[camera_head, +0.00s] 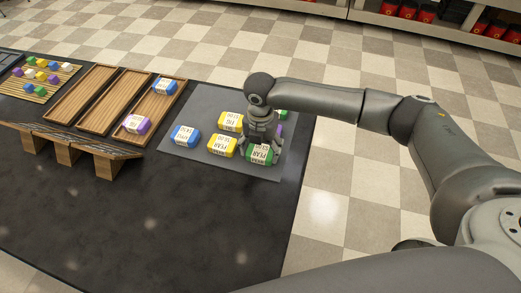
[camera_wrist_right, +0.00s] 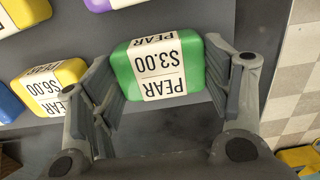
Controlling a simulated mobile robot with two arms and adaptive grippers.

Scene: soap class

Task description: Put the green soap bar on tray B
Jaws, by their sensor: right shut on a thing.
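A green soap bar (camera_head: 262,155) with a white "PEAR" label is at the front right of the grey mat (camera_head: 196,157). My right gripper (camera_head: 262,139) is over it from above. In the right wrist view the green bar (camera_wrist_right: 197,69) sits between the two fingers of my right gripper (camera_wrist_right: 168,90), which is shut on it. I cannot tell whether the bar is clear of the mat. Three wooden trays lie side by side: left (camera_head: 65,106), middle (camera_head: 112,108) and right (camera_head: 154,107). No tray letter is readable. My left gripper is out of view.
Yellow bars (camera_head: 231,121) (camera_head: 222,146), a blue bar (camera_head: 185,136), and partly hidden green (camera_head: 282,113) and purple (camera_head: 280,130) bars surround the gripper on the mat. The right tray holds a blue bar (camera_head: 165,87) and a purple bar (camera_head: 137,124). The left and middle trays are empty.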

